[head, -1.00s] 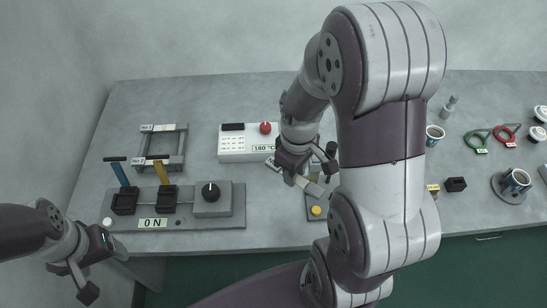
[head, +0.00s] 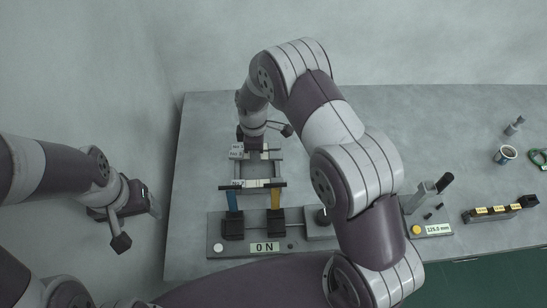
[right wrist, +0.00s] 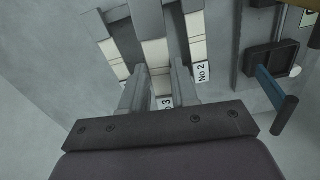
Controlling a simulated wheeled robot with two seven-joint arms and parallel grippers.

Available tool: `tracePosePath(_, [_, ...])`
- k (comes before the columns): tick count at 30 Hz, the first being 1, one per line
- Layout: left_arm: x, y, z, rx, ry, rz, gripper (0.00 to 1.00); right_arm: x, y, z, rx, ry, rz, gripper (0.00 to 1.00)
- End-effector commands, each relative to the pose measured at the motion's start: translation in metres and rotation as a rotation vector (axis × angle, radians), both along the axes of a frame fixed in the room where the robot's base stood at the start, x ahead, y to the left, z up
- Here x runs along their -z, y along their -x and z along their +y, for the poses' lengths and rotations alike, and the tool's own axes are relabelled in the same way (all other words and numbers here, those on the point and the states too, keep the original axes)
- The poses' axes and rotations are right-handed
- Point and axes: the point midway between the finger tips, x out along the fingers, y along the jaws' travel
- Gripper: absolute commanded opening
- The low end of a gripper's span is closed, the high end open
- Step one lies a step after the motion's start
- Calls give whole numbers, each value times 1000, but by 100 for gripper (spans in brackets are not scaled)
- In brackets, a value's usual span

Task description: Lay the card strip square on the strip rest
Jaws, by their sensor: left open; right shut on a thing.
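The strip rest (head: 279,168) is a grey open frame at the back left of the table. My right gripper (right wrist: 158,88) is over it, shut on a card strip (right wrist: 155,52), pale with a No 3 label partly hidden by the fingers. In the right wrist view the held strip runs roughly parallel to pale strips on both sides, one on the left (right wrist: 110,48) and one labelled No 2 (right wrist: 196,30). I cannot tell whether the held strip touches the rest. In the head view my right gripper (head: 263,148) hides part of the frame. My left gripper (head: 137,224) is open and empty, left of the table.
In front of the rest stands a grey 0 N fixture (head: 217,222) with a blue handle (head: 232,201) and a yellow handle (head: 275,199), close to the frame. A 125.0 mm gauge (head: 433,230) and a dark block row (head: 492,213) lie to the right.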

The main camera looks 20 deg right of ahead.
Motion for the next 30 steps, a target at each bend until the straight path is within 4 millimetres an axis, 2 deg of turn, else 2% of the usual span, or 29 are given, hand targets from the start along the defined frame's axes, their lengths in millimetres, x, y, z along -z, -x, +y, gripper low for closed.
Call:
tracePosePath(3, [1, 0, 0, 0, 0, 0, 73, -5, -12, 2, -54, 0, 0, 0])
tracePosePath(16, [0, 0, 0, 0, 0, 0, 73, -5, -10, 1, -102, -2, 1, 0])
tracePosePath(20, [6, 0, 0, 0, 0, 0, 73, 3, -10, 1, -102, -2, 1, 0])
tracePosePath(30, [31, 0, 0, 0, 0, 0, 73, 38, -10, 0, -101, -2, 1, 0])
